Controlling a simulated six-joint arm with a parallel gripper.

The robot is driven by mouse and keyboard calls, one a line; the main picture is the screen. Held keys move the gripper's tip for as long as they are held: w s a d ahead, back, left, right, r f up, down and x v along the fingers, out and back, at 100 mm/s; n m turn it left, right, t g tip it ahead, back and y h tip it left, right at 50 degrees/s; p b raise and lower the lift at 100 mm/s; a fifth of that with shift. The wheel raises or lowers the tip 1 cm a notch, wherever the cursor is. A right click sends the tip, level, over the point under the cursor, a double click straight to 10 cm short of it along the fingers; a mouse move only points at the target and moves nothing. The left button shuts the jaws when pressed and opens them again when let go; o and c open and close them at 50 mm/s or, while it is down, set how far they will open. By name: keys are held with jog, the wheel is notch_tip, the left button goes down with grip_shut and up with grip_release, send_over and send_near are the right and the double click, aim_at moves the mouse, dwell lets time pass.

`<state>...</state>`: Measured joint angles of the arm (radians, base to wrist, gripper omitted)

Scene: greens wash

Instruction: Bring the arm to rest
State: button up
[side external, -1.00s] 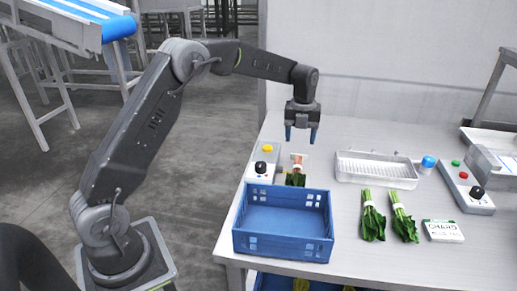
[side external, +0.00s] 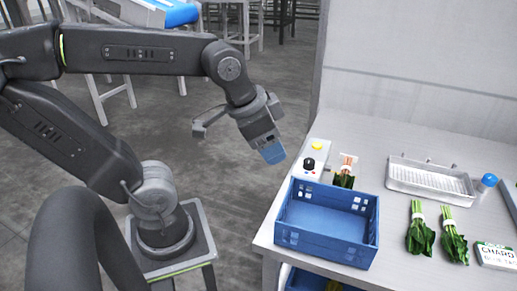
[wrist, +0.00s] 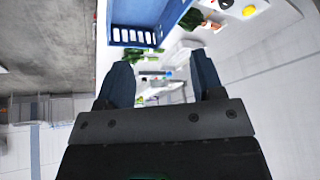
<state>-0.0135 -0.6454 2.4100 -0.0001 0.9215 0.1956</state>
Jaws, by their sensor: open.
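My gripper (side external: 272,153) is in the air to the left of the table, off its edge and behind the blue crate. Its blue fingers point down and to the right. In the wrist view my gripper (wrist: 160,80) has its two fingers wide apart with nothing between them.
A blue crate (side external: 325,240) stands at the table's front left corner. Behind it are a control box (side external: 316,152) and a banded bunch of greens (side external: 344,180). Two more bunches (side external: 420,238) (side external: 453,241), a white tray (side external: 432,184) and a CHARD card (side external: 495,255) lie right.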

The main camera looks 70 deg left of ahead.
jog(key=shift+s+d+f+n, duration=0.1)
jog(key=shift+s+f+n, duration=0.2)
jog(key=shift+s+n, duration=0.25)
jog(key=shift+s+d+f+n, duration=0.1)
jog(key=shift+s+f+n, duration=0.2)
jog(key=shift+s+n, duration=0.25)
